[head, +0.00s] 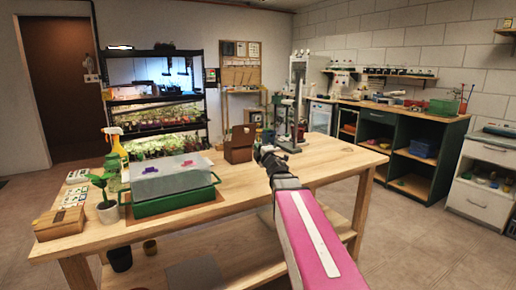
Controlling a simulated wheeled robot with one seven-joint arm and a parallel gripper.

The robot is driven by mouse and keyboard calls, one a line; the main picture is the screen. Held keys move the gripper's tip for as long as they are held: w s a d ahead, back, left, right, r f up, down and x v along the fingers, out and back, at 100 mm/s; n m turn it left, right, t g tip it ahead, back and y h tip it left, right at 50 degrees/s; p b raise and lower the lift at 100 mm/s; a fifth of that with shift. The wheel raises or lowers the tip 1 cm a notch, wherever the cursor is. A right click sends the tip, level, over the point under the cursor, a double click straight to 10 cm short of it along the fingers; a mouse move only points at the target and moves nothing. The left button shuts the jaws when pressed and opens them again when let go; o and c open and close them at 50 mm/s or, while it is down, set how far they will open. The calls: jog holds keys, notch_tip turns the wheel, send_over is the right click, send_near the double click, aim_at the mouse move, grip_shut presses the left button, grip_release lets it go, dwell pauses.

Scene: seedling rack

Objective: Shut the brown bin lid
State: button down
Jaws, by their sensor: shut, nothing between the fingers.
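The brown bin (237,154) stands on the wooden workbench, towards its far side. A brown panel that looks like its lid (243,134) stands raised above the bin's back. My gripper (259,151) is shut and empty, just right of the bin in the picture. It is small in view, and I cannot tell whether it touches the bin. The inside of the bin is hidden.
A microscope-like stand (297,115) is behind my gripper. The bench's middle front is clear.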

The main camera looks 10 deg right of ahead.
aim_at(247, 130)
jog(key=x, duration=1.1)
jog(key=shift+w, duration=0.3)
jog(key=shift+w+a+r, duration=0.1)
jog(key=shift+w, duration=0.1)
jog(key=shift+w, duration=0.1)
jog(key=shift+w+a+r, duration=0.25)
jog(key=shift+w+r, duration=0.4)
jog(key=shift+w, duration=0.15)
jog(key=f+x, duration=0.1)
jog(key=x, duration=0.8)
jog(key=shift+w+a, duration=0.2)
jog(key=shift+a, duration=0.15)
jog(key=shift+w+f, duration=0.1)
jog(key=shift+w, duration=0.05)
